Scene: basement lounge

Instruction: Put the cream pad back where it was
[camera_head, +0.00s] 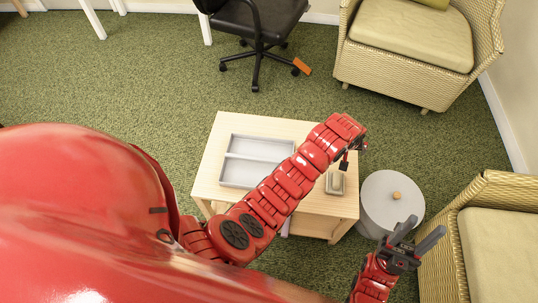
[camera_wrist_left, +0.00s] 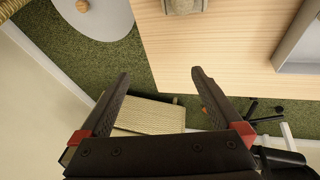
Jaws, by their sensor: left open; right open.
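A small cream and grey block (camera_head: 335,183) sits near the right edge of the wooden table (camera_head: 213,150); it may be the cream pad, but it is too small to tell. It also shows, cut off, at the top of the left wrist view (camera_wrist_left: 184,5). My left gripper (camera_head: 354,155) reaches over the table's right side, close to the block in the picture. In its wrist view the jaws (camera_wrist_left: 160,73) are open with nothing between them. My right gripper (camera_head: 412,236) is open and empty near the round grey lidded container.
A grey tray with two empty compartments (camera_head: 223,172) lies on the table's left part. The round grey container (camera_head: 375,190) stands right of the table. Wicker armchairs stand at the upper right (camera_head: 410,35) and lower right (camera_head: 490,240). An orange thing (camera_head: 302,66) lies by the black chair (camera_head: 258,20).

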